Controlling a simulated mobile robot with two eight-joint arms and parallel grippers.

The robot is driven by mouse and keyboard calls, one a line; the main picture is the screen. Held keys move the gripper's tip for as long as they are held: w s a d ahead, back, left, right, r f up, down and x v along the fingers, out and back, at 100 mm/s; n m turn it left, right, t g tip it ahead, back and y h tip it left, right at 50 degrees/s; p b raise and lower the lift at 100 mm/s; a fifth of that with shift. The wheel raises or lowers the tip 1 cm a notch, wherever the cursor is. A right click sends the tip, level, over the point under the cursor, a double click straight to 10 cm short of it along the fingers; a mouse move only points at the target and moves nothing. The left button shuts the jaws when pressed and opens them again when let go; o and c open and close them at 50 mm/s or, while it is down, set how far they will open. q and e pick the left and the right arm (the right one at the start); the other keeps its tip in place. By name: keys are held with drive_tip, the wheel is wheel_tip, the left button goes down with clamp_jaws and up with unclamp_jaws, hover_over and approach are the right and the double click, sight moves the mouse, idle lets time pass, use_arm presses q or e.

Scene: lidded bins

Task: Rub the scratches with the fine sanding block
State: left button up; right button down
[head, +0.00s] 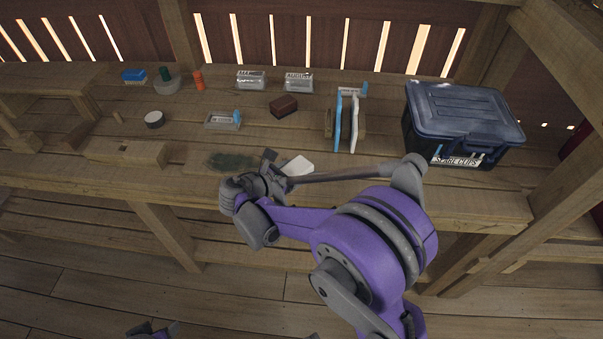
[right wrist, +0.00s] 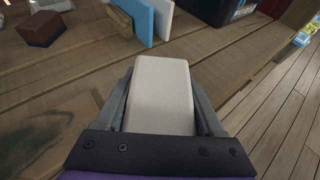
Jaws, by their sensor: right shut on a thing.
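My right gripper (head: 280,168) is shut on a pale, off-white block (head: 298,165), at the front part of the workbench. In the right wrist view the block (right wrist: 160,90) sits between both fingers. I cannot tell whether it touches the bench top. A dark greenish, mottled patch (head: 230,161) lies on the bench just left of this gripper; its greyish edge shows in the right wrist view (right wrist: 35,130). I cannot make out single scratches. A dark red-brown block (head: 284,106) stands farther back. My left gripper (head: 152,330) is low at the bottom edge, mostly cut off.
A dark blue lidded bin (head: 462,115) labelled "SPARE CLIPS" stands at the right. Blue and white upright panels (head: 354,122) stand beside it. Two clear labelled containers (head: 250,81), a small grey tray (head: 222,121) and a round tin (head: 154,119) are behind. A wooden block (head: 125,153) lies left.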

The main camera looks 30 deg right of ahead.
drive_tip(key=shift+r+p, duration=0.55)
drive_tip(key=shift+r, duration=0.65)
drive_tip(key=shift+d, duration=0.1)
